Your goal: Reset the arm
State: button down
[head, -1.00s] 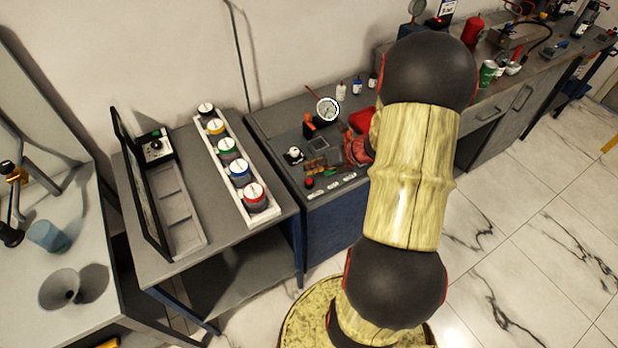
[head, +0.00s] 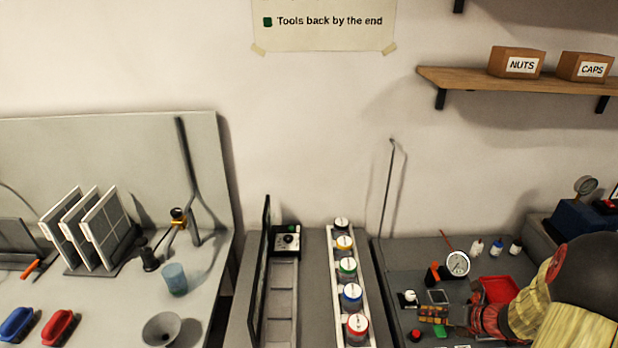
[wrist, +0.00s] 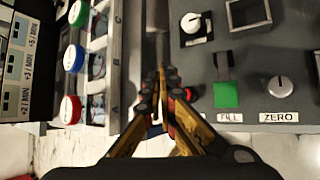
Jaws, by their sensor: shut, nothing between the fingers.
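My gripper (head: 432,314) is shut and empty at the lower right of the head view, low over the left side of the grey gauge rig panel (head: 405,262). In the wrist view my gripper's fingers (wrist: 166,78) meet over the gap between the panel and the rack of coloured knobs. A round white gauge (head: 457,263) stands on the panel beyond my gripper. The wrist view shows a white-topped knob (wrist: 191,23), a green square (wrist: 226,95) above a partly hidden label, and a grey knob (wrist: 279,87) above the ZERO label.
A white rack of coloured knobs (head: 348,268) stands left of the panel. A red tray (head: 500,290) and small bottles (head: 497,247) sit on the panel. Farther left, a bench holds a blue cup (head: 174,279), a grey funnel (head: 161,329) and upright frames (head: 108,228).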

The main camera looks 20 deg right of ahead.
jog(key=shift+n, duration=0.7)
jog(key=s+a+r+n+g, duration=0.3)
jog(key=s+a+n, duration=0.25)
jog(key=n, duration=0.55)
jog(key=s+a+r+n+g, duration=0.4)
jog(key=a+n, duration=0.3)
jog(key=n, duration=0.4)
jog(key=s+a+r+n+t+h, duration=0.1)
jog(key=s+a+r+n+t, duration=0.1)
jog(key=a+r+n, duration=0.5)
jog(key=s+a+r+n+t+h, duration=0.2)
jog(key=s+a+r+n, duration=0.1)
jog(key=a+r+n, duration=0.5)
jog(key=shift+a+r+n, duration=0.15)
jog(key=shift+r+n, duration=0.95)
jog(key=shift+r, duration=0.75)
